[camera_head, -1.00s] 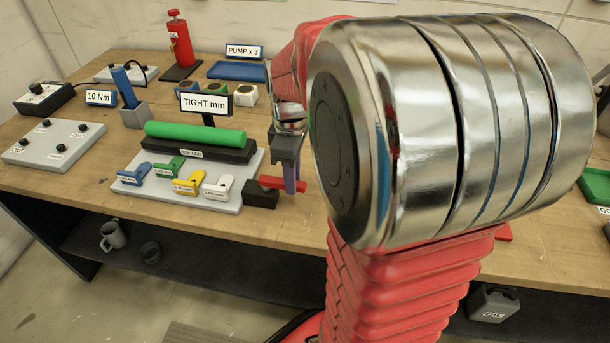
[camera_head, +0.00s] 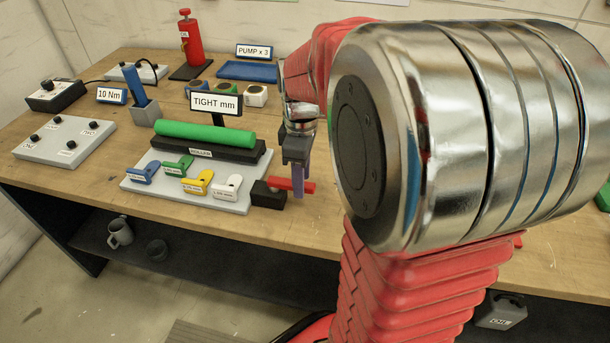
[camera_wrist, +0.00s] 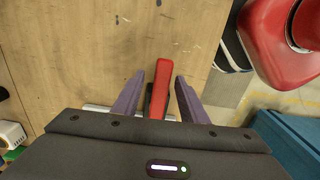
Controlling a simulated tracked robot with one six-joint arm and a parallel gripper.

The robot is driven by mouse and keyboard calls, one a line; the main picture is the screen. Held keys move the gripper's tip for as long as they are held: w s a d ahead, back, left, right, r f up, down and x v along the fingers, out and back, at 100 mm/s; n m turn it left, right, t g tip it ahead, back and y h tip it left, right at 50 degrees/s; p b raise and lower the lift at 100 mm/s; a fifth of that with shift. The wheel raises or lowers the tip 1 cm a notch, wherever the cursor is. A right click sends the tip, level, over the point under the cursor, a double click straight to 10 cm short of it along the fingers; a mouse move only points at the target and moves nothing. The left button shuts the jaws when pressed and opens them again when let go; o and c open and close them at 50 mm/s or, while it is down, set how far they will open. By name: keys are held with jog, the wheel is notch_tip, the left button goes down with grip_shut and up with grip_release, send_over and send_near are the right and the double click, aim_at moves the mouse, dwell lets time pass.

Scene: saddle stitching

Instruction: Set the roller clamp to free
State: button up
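The roller clamp is a black block (camera_head: 268,196) with a red lever (camera_head: 306,187) at the front right corner of the grey plate (camera_head: 215,202). The lever sticks out to the right in the head view. In the wrist view the red lever (camera_wrist: 161,80) lies between the two purple fingers of my gripper (camera_wrist: 160,86), with a gap on each side. My gripper (camera_head: 298,180) points down over the lever in the head view and is open. The green roller (camera_head: 205,134) lies on a black bed behind the block. The clamp body is mostly hidden in the wrist view.
Blue, green, yellow and white (camera_head: 227,186) labelled tabs lie on the plate left of the clamp. A "TIGHT mm" sign (camera_head: 216,103) stands behind the roller. A grey knob box (camera_head: 62,139) sits at left. The wooden table (camera_head: 150,216) is bare along its front edge.

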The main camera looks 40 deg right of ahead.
notch_tip(320, 180, up, 14)
jog(key=shift+f, duration=0.2)
dwell(0.7)
dwell(0.4)
jog(key=s+a+f+m+t, duration=0.2)
jog(key=s+a+f+m, duration=0.1)
jog(key=a, duration=0.5)
jog(key=s+a+f+m+t, duration=0.2)
jog(key=s+a+m+t, duration=0.1)
jog(key=s+a+m, duration=0.2)
jog(key=shift+s+a+f+t, duration=0.35)
jog(key=shift+s+a, duration=0.65)
jog(key=shift+a, duration=0.85)
